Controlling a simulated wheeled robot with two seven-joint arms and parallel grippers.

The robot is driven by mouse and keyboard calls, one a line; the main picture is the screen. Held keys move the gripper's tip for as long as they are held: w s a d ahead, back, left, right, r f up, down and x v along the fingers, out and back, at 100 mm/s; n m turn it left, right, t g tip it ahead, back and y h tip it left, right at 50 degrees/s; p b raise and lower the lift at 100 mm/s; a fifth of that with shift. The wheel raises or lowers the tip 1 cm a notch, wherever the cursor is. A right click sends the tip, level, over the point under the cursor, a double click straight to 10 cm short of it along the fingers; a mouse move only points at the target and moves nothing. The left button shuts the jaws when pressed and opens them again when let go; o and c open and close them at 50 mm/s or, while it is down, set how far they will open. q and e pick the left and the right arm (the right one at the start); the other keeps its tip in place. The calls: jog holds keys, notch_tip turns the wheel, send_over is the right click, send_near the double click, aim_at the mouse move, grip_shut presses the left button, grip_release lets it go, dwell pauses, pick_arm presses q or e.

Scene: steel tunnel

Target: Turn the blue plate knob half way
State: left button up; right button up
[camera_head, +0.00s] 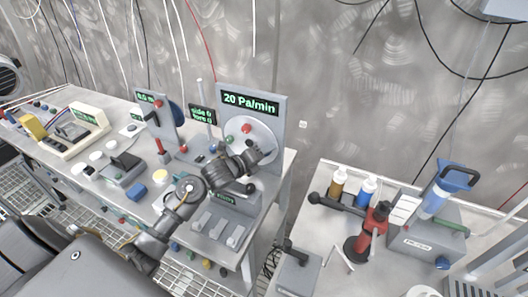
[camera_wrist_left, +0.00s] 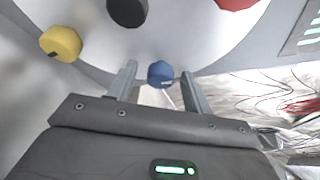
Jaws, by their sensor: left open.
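The blue plate knob (camera_wrist_left: 160,73) shows in the left wrist view, low on a round pale plate (camera_wrist_left: 195,40). A yellow knob (camera_wrist_left: 60,43), a black knob (camera_wrist_left: 127,10) and a red knob (camera_wrist_left: 236,2) share that plate. My left gripper (camera_wrist_left: 158,84) is open, with a finger to either side of the blue knob in the picture; I cannot tell whether they touch it. In the head view my left gripper (camera_head: 262,154) is at the lower right of the plate (camera_head: 262,128), under the "20 Pa/min" display (camera_head: 250,103), and hides the blue knob. My right gripper is not in view.
Left of the plate, the bench (camera_head: 289,172) holds a red-handled lever (camera_head: 160,147), buttons and a cream box (camera_head: 77,131). A second table at right holds bottles (camera_head: 367,187) and a red device (camera_head: 373,226).

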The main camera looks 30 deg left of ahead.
pick_arm(q)
jog(key=shift+c, duration=0.7)
jog(key=c, duration=0.8)
